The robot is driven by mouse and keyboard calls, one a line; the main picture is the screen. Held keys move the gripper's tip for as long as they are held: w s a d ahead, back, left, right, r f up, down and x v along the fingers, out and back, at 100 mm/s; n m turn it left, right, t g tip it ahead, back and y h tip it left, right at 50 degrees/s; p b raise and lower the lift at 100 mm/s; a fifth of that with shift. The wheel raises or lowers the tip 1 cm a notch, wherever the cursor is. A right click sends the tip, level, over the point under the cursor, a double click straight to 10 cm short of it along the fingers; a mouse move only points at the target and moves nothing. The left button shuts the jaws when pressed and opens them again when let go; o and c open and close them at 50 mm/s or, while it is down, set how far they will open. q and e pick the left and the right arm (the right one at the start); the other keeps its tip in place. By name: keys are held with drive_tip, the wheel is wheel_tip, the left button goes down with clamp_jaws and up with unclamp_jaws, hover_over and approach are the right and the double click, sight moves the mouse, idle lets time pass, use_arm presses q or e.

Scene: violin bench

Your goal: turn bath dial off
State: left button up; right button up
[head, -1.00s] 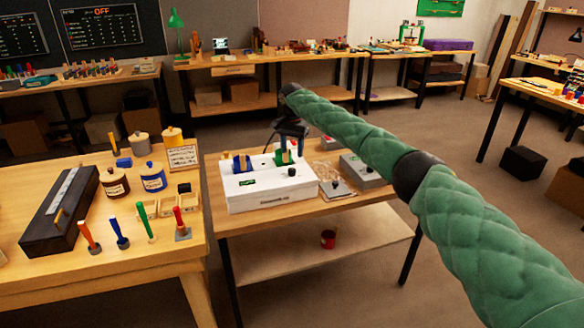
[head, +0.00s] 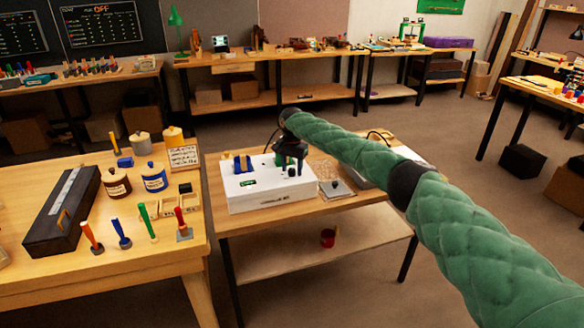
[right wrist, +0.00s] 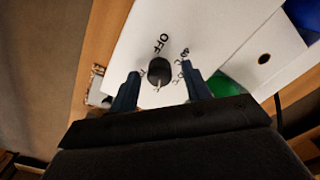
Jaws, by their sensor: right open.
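The white bath box (head: 262,187) stands on the small wooden table; its white top also fills much of the right wrist view (right wrist: 215,30). The black round dial (right wrist: 159,70) sits on it, with the printed word OFF above the dial in the picture and small number marks around it. A pale line on the dial points down in the picture, away from OFF. My right gripper (right wrist: 161,76) is open, one finger on each side of the dial, with visible gaps. In the head view my right gripper (head: 291,160) is over the box's right part. My left gripper is not in view.
A blue holder (head: 242,164) stands on the box's left side. A green round thing (right wrist: 232,88) is close to one finger. A grey plate with a knob (head: 337,189) lies right of the box. A red cup (head: 328,238) stands on the lower shelf.

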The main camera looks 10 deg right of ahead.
drive_tip(key=c, duration=1)
